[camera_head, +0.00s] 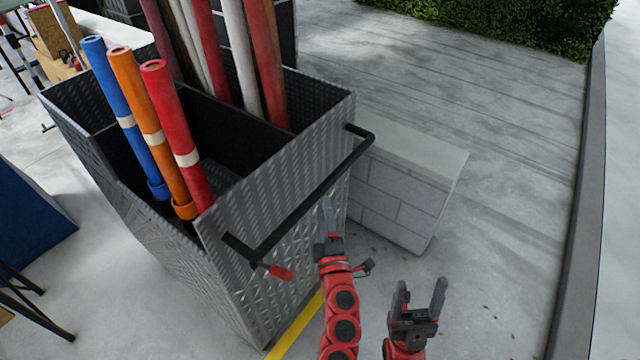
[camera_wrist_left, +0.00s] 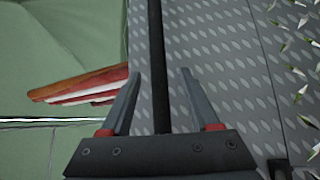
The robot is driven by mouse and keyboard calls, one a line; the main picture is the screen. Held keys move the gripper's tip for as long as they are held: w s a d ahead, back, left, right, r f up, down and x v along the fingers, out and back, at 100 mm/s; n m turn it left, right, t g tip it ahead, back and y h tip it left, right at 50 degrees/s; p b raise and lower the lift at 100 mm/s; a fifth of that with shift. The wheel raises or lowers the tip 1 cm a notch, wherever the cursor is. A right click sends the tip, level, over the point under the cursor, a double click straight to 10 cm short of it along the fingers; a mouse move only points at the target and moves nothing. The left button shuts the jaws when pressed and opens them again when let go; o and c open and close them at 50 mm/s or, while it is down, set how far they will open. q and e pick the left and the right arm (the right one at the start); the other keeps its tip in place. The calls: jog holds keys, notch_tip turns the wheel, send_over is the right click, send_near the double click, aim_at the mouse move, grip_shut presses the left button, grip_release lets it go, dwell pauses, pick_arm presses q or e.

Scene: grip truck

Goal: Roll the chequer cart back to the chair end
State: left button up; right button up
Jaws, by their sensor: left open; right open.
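The chequer cart (camera_head: 280,295) is a tall bin of grey chequer plate, standing upright on the concrete. A black push bar (camera_head: 305,200) runs across its near end, with a red-tipped piece (camera_head: 280,272) by its lower left end. My left gripper (camera_head: 328,207) is open at the bar. In the left wrist view the bar (camera_wrist_left: 156,50) passes between the spread fingers of the left gripper (camera_wrist_left: 162,75), and I see no finger closed on it. My right gripper (camera_head: 421,287) is open and empty, right of the cart and apart from it. I cannot make out a chair.
Blue, orange and red tubes (camera_head: 180,130) and several other poles stand in the cart. A pale block wall (camera_head: 395,195) stands close on the cart's right. A yellow floor line (camera_head: 297,328) runs by its base. A blue box (camera_head: 30,215) is left. Open paving lies right, bounded by a kerb (camera_head: 580,200).

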aim_at(320, 191)
pick_arm(q)
jog(key=w, duration=0.2)
jog(key=w+r+p, duration=0.1)
jog(key=w, duration=0.1)
jog(key=w+a, duration=0.1)
jog(key=w, duration=0.1)
jog(key=shift+w+r, duration=0.15)
jog(key=shift+w, duration=0.2)
grip_shut()
dwell(1.1)
